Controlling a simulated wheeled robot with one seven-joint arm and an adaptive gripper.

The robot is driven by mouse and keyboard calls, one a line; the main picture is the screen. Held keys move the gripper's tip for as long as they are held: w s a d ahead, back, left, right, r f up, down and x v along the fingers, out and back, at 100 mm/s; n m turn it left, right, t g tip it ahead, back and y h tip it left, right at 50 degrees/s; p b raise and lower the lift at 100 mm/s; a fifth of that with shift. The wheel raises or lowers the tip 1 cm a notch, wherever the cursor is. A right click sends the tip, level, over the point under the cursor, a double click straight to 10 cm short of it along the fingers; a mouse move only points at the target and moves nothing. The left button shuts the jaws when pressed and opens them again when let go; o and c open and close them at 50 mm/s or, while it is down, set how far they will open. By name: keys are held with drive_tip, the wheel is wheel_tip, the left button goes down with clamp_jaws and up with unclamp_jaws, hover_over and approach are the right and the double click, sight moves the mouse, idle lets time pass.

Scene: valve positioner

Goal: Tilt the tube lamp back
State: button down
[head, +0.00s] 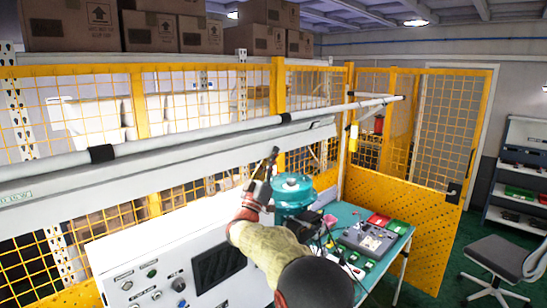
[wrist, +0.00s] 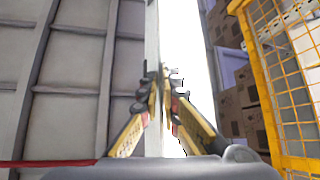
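The tube lamp (head: 180,148) is a long pale housing that runs slantwise across the head view, below a grey rail with black collars. In the wrist view, a bright white strip (wrist: 187,35) beside a narrow grey edge seems to be the lamp. My gripper (head: 274,152) reaches up to the lamp's lower edge, near its right end. In the wrist view, the fingertips of my gripper (wrist: 162,76) are close together in front of the grey edge. They look shut; I see nothing held, and whether they touch the lamp is unclear.
A teal valve body (head: 293,188) stands on the bench (head: 400,232) below my gripper. Small boxes and trays lie on the bench. Yellow mesh fencing (head: 440,130) stands behind it. A grey chair (head: 495,258) is at the right, with open green floor around it.

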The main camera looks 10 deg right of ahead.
drive_tip(key=c, duration=2.1)
unclamp_jaws()
drive_tip(key=shift+w+a, duration=0.15)
drive_tip(key=shift+w, duration=0.05)
drive_tip(key=shift+o, duration=0.2)
drive_tip(key=shift+f, duration=0.1)
drive_tip(key=v, duration=1.2)
drive_tip(key=shift+w, duration=0.1)
